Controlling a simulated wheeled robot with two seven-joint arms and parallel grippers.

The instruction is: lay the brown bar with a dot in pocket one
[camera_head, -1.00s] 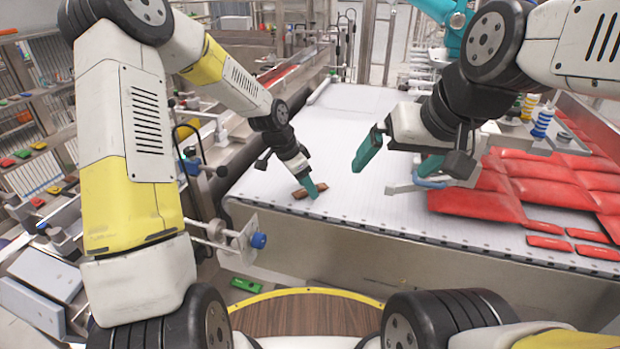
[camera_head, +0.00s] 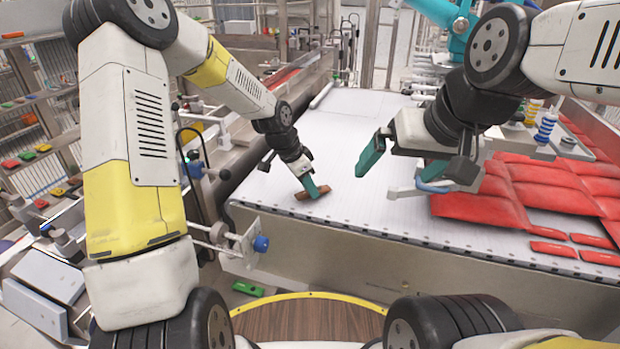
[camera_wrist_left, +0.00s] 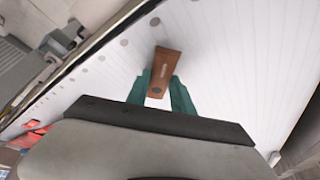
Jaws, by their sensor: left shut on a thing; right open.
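The brown bar (camera_head: 321,193) is at the near left part of the white belt. Whether the bar touches the belt is hard to tell. My right gripper (camera_head: 404,172) is open and empty above the belt, left of the red packs. I cannot make out pocket one.
The white belt (camera_head: 350,125) has free room in its middle. Red packs (camera_head: 520,190) cover its right side. A rack with small coloured bars (camera_head: 27,156) stands at the left. A green bar (camera_head: 248,289) lies low, below the belt's front edge.

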